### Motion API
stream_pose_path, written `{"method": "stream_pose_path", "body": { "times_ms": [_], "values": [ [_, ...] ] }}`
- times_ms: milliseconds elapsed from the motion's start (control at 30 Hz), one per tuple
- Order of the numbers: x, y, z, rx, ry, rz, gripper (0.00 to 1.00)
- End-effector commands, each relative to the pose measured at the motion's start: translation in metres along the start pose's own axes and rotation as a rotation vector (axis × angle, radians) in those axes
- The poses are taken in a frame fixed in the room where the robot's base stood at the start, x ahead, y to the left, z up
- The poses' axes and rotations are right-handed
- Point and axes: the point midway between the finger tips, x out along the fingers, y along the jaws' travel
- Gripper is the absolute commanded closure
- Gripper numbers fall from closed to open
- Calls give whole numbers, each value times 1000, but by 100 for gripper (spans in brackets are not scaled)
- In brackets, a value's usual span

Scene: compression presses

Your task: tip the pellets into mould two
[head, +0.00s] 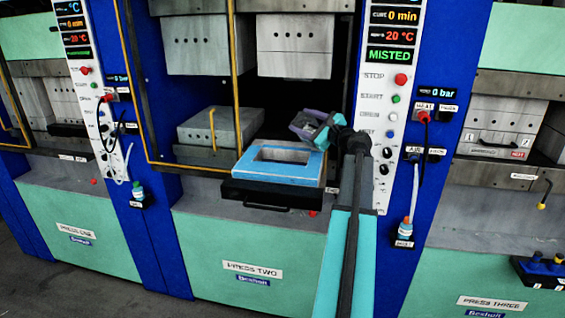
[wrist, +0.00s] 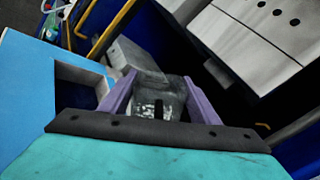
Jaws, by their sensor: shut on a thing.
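My gripper (head: 314,126), with purple fingers, is shut on a small grey container (wrist: 160,92) above the right back corner of mould two. In the wrist view the gripper (wrist: 158,82) has one finger on each side of the container. The container looks tilted; I cannot make out pellets in it. Mould two (head: 244,168) has a blue top around a rectangular opening and sits at the front of press two. Its blue top (wrist: 28,105) and dark opening are at the left in the wrist view. No pellets are discernible in the opening.
A black drawer with a handle (head: 268,204) juts out beneath the mould. A yellow guard rail (head: 236,60) stands at the left. The upper press block (head: 295,45) hangs behind and above. The control panel (head: 392,120), reading MISTED, is close on the right.

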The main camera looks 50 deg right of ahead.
Motion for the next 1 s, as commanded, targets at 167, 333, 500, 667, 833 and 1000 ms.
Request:
{"method": "stream_pose_path", "body": {
  "times_ms": [167,333,500,667,833,1000],
  "values": [
    [0,3,4,-67,-1,-1,84],
    [0,3,5,-87,-1,-1,84],
    [0,3,7,-110,-1,-1,84],
    [0,4,7,-132,-1,-1,84],
    [0,5,9,-155,-1,-1,84],
    [0,5,10,-177,-1,0,84]
  ]
}}
